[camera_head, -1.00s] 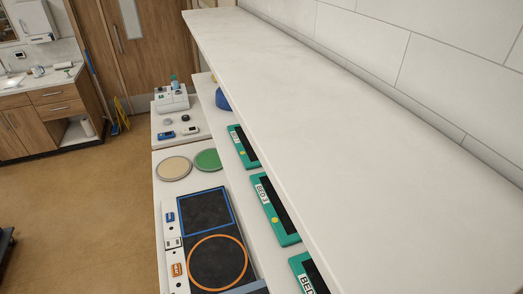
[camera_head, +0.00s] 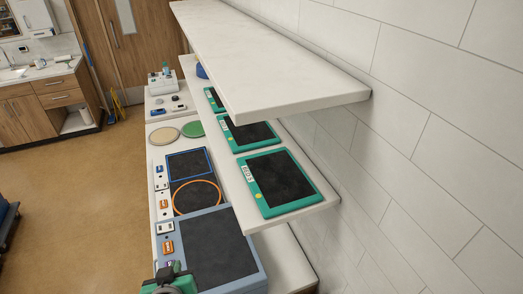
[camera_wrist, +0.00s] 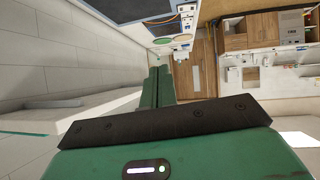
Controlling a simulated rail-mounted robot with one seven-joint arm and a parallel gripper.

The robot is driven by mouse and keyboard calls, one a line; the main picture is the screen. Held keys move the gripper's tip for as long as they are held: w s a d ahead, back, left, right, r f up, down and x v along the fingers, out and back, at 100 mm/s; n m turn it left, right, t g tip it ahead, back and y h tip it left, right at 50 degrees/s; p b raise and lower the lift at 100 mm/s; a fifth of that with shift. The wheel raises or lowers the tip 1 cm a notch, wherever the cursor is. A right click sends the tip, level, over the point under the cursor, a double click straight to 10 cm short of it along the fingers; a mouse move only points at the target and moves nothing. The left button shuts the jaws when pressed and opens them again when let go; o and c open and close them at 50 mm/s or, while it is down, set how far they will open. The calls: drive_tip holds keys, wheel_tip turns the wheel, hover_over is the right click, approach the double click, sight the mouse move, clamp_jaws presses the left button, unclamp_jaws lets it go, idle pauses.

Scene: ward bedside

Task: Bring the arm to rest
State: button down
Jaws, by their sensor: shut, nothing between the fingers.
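My gripper (camera_wrist: 159,72) shows in the wrist view as two green fingers lying side by side, closed together with nothing between them. It is in the air, apart from the shelves and worktop around it. In the head view a green and black part of my arm (camera_head: 172,284) shows at the bottom edge, beside the blue-grey tray. The rest of my arm is out of the picture.
A white upper shelf (camera_head: 260,60) overhangs a lower shelf with several green-framed trays (camera_head: 275,181). Below are a blue-grey tray (camera_head: 213,247), a blue square (camera_head: 188,163), an orange ring (camera_head: 197,183) and two round discs. Open floor (camera_head: 80,200) lies left.

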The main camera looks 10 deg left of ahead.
drive_tip(key=w+d+r+m+t, duration=0.2)
drive_tip(key=d+r+t, duration=0.35)
drive_tip(key=r, duration=0.85)
drive_tip(key=w+d+r+m+t, duration=0.1)
drive_tip(key=d+r+t, duration=0.1)
drive_tip(key=d+r, duration=0.9)
drive_tip(key=s+d+r+m+t+h, duration=0.1)
drive_tip(key=s+d+r+t, duration=0.1)
drive_tip(key=r, duration=0.5)
drive_tip(key=s+d+r+t+h+b, duration=0.1)
drive_tip(key=s+d+r+t, duration=0.1)
drive_tip(key=s+d+r, duration=0.2)
drive_tip(key=s+d+r+m+t+h, duration=0.1)
drive_tip(key=s+d+r, duration=0.3)
drive_tip(key=r, duration=0.7)
drive_tip(key=shift+s+r+m+t+h, duration=0.3)
drive_tip(key=shift+s+r+t+h, duration=0.15)
drive_tip(key=shift+s+t, duration=0.5)
drive_tip(key=shift+f, duration=0.1)
